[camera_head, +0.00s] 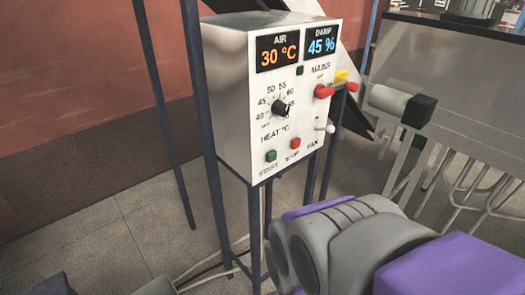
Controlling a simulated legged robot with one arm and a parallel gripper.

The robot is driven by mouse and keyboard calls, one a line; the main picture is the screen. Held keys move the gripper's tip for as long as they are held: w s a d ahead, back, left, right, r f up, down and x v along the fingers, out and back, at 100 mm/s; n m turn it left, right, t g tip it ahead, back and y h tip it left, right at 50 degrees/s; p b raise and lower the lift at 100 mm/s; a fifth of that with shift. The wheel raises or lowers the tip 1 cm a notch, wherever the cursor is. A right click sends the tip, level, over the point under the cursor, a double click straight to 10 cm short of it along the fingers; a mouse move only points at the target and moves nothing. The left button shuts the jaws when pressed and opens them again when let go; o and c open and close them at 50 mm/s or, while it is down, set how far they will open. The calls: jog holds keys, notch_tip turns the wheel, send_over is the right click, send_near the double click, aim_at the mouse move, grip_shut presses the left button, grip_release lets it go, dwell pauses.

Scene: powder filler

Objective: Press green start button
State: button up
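The green start button (271,156) is a small square on the lower left of the white control panel (245,100), above the label START. The red stop button (295,143) is just to its right. The panel shows AIR 30 °C and DAMP 45 % on its displays. My arm, grey and purple, shows at the lower right, below and to the right of the panel and apart from the button. My gripper's fingers do not show. The button's face is in full view.
A heat dial (281,108), a red mains switch (323,91) and a fan toggle (325,127) are on the same panel. The box stands on thin dark legs (255,235). A metal machine with a pale cylinder (387,100) is at right. Floor (120,230) is open at left.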

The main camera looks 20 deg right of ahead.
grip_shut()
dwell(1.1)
